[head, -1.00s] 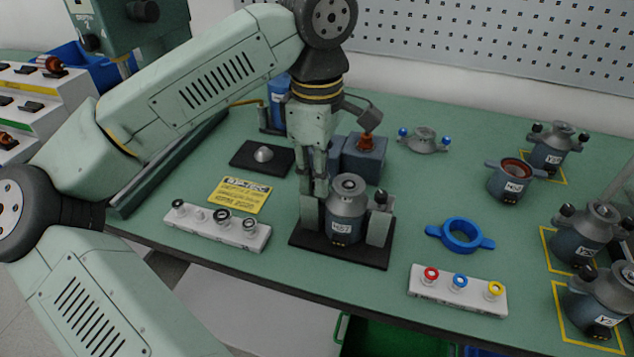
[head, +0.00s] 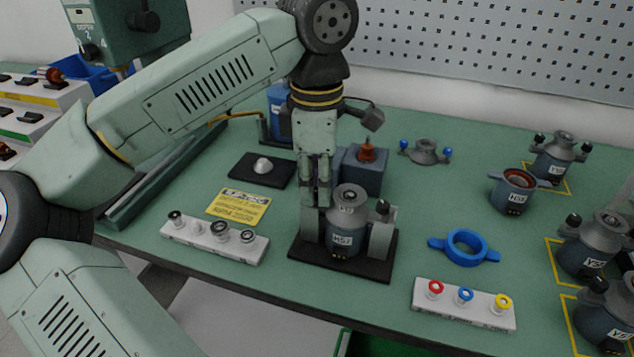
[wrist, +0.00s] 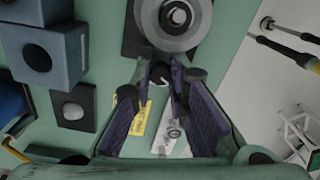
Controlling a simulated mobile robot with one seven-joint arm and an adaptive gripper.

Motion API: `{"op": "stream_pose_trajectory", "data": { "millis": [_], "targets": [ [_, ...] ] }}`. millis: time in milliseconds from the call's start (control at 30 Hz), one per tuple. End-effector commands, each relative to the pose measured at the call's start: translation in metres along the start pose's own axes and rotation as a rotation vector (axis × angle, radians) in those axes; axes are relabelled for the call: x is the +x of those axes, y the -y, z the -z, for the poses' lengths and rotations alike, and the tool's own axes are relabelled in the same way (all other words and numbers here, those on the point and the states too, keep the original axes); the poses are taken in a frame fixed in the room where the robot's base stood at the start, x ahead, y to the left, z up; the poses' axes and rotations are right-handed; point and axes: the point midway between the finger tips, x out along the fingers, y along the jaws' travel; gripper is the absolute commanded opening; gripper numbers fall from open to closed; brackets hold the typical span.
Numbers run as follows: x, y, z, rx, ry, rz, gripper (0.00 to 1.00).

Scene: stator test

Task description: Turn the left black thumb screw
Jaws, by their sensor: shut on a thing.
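The grey stator housing marked H57 (head: 346,240) stands upright in a holder on a black base plate (head: 375,266). Its right black thumb screw (head: 382,208) sits clear on top of the right post. My gripper (head: 318,203) points down over the left post, and its fingers hide the left thumb screw in the head view. In the wrist view my gripper (wrist: 162,80) is shut on the left black thumb screw (wrist: 160,73), a dark knob between the two fingertips beside the round housing (wrist: 172,22).
A blue-grey block (head: 362,172) stands close behind the holder. A white strip with rings (head: 215,238) and a yellow card (head: 239,206) lie left. A blue ring (head: 464,261) and a white strip with coloured rings (head: 464,313) lie right. More housings (head: 514,192) stand far right.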

Motion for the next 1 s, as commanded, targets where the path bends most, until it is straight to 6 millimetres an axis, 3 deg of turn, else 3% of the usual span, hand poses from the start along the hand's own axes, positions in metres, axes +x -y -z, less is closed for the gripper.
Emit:
{"op": "stream_pose_trajectory", "data": {
  "millis": [333,667,867,1000],
  "targets": [
    [0.0,0.0,0.0,0.001,-0.001,0.001,0.35],
    [-0.001,0.0,0.0,0.001,0.0,0.0,0.36],
    [-0.025,-0.001,0.0,-0.001,-0.001,-0.003,0.36],
    [-0.056,-0.001,0.0,-0.001,-0.001,-0.002,0.36]
  ]
}}
